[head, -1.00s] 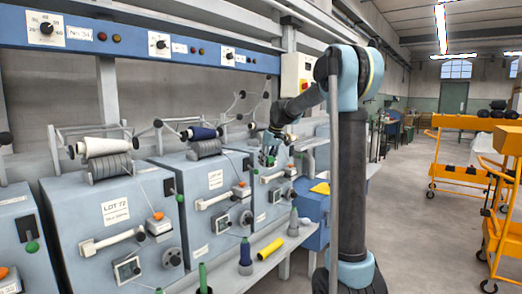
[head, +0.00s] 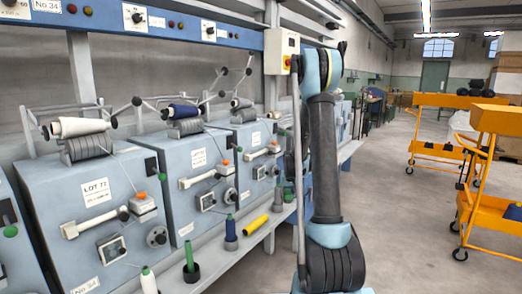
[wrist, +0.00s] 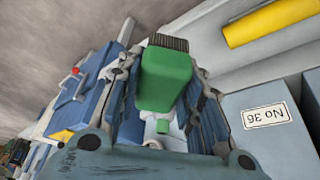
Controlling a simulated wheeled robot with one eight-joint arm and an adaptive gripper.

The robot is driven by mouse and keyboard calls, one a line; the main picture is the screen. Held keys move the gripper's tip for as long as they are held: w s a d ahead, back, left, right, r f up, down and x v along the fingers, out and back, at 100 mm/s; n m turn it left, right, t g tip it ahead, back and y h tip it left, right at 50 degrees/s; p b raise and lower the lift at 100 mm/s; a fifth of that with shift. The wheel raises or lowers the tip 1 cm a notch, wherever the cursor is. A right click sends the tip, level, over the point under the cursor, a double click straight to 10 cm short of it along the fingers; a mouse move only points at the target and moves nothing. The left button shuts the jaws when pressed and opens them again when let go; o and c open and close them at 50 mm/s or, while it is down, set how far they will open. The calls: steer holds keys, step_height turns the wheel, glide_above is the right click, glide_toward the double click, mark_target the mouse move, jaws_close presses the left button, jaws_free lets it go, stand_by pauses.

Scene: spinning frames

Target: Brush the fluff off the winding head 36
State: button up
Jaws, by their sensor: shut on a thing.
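My gripper (wrist: 163,72) is shut on a brush with a green handle (wrist: 166,80) and a row of dark bristles (wrist: 168,42) at its far end. A plate reading "No 36" (wrist: 265,116) shows upside down on a blue-grey panel at the right of the wrist view. The brush is apart from that plate in the picture. No fluff can be made out. In the head view my gripper and the brush are hidden behind my upright arm, and I cannot tell which head is number 36.
Blue-grey winding heads (head: 100,225) stand in a row at the left, with bobbins and thread arms on top. A low shelf holds a green spindle (head: 189,257) and a yellow tube (head: 256,226). Orange trolleys (head: 455,101) stand at the right. The floor between is clear.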

steer(key=shift+s+d+f, duration=0.2)
steer(key=shift+d+f, duration=0.1)
steer(key=shift+f, duration=0.05)
